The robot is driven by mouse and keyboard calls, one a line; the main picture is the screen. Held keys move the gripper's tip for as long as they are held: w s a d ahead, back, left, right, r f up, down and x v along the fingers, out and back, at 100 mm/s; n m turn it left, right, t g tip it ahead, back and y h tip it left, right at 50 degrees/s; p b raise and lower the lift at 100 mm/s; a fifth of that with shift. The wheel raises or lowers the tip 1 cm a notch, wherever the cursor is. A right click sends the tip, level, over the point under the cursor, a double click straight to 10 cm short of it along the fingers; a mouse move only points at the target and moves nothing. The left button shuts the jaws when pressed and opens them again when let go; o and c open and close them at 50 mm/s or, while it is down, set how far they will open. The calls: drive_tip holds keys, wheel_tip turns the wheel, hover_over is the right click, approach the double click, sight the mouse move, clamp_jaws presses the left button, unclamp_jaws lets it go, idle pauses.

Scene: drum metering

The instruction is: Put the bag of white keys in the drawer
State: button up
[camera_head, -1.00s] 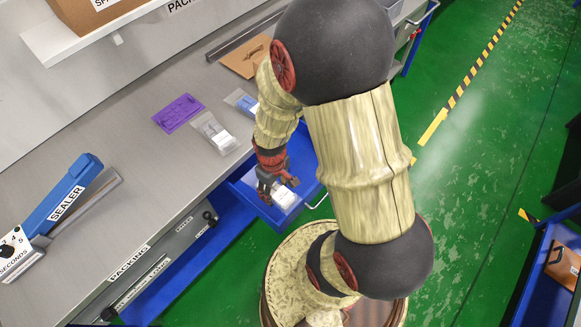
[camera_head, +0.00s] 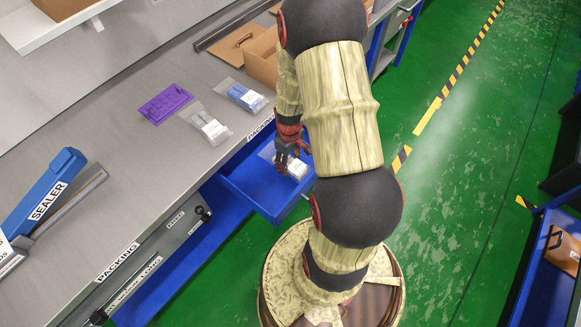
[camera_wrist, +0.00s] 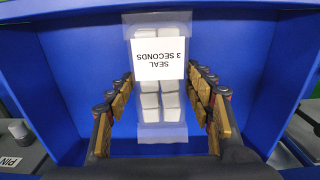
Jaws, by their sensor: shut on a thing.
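The bag of white keys (camera_head: 297,169) is a clear bag with white blocks and a white label. In the wrist view the bag (camera_wrist: 160,95) lies between my two fingers, its label reading "SEAL 3 SECONDS". My gripper (camera_head: 289,163) is shut on it, with a finger along each side. The open blue drawer (camera_head: 250,184) is below the bench top, and its blue walls surround the bag in the wrist view (camera_wrist: 75,70). My gripper and the bag are over the drawer's right part. I cannot tell whether the bag touches the drawer floor.
On the bench (camera_head: 135,165) lie another bag with white pieces (camera_head: 207,125), a bag with blue pieces (camera_head: 241,96) and a purple tray (camera_head: 165,103). A cardboard box (camera_head: 262,60) stands behind them. A blue sealer (camera_head: 45,190) is at the left.

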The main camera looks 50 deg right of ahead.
sight(291, 166)
drive_tip(key=shift+d+f+b, duration=0.15)
drive_tip(key=shift+f+b, duration=0.3)
drive_tip(key=shift+f, duration=0.5)
drive_tip(key=shift+d+f+b, duration=0.15)
drive_tip(key=shift+f+b, duration=0.3)
drive_tip(key=shift+f, duration=0.45)
drive_tip(key=shift+f, duration=0.2)
drive_tip(key=o, duration=1.4)
drive_tip(key=shift+o, duration=0.2)
drive_tip(key=shift+r, duration=0.1)
